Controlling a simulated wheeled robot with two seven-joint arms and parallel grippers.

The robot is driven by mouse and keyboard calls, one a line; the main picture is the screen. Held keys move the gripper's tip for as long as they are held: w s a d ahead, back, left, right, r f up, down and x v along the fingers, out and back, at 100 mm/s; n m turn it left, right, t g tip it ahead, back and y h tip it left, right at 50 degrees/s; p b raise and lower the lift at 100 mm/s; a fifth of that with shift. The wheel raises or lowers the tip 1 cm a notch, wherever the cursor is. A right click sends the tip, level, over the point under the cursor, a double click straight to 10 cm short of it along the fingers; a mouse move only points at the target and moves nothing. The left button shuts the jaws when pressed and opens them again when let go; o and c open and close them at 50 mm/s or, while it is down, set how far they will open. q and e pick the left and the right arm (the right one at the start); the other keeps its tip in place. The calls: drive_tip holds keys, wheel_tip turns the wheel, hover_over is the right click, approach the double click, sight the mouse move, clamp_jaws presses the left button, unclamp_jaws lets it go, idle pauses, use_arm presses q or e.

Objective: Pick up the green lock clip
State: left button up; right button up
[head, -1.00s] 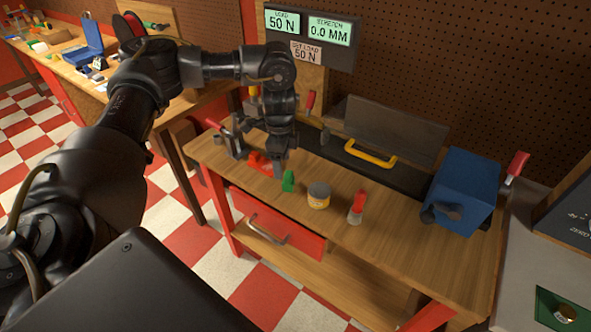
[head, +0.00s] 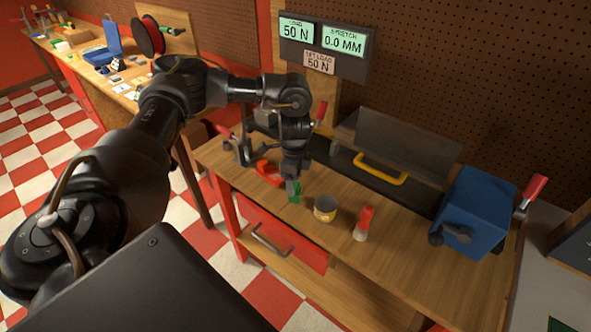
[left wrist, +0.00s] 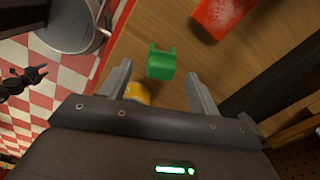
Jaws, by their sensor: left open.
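The green lock clip (head: 295,197) is on the wooden bench near its front edge, partly hidden by my left gripper (head: 292,186) directly above it. In the left wrist view the clip (left wrist: 161,66) is a small green U-shaped piece. It lies just beyond the gap between the open fingers of my left gripper (left wrist: 160,88), closer to the left finger's side. Nothing is held in the fingers. My right gripper is not identifiable in these views.
A yellow tin (head: 325,208) and a red-topped bottle (head: 364,222) stand right of the clip. A red part (head: 268,172) lies to its left, near a grey clamp (head: 236,150). A blue box (head: 472,212) is at the bench's right. The tin (left wrist: 138,92) shows beside the left finger.

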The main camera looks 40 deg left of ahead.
use_arm(q)
drive_tip(key=shift+s+f+p, duration=0.1)
drive_tip(key=shift+f+p, duration=0.25)
drive_tip(key=shift+f, duration=0.05)
drive_tip(key=f+p, duration=0.1)
drive_tip(key=f, duration=0.3)
drive_tip(key=shift+w+f, duration=0.15)
drive_tip(key=shift+w, duration=0.05)
drive_tip(key=shift+c, duration=0.3)
drive_tip(key=c, duration=1)
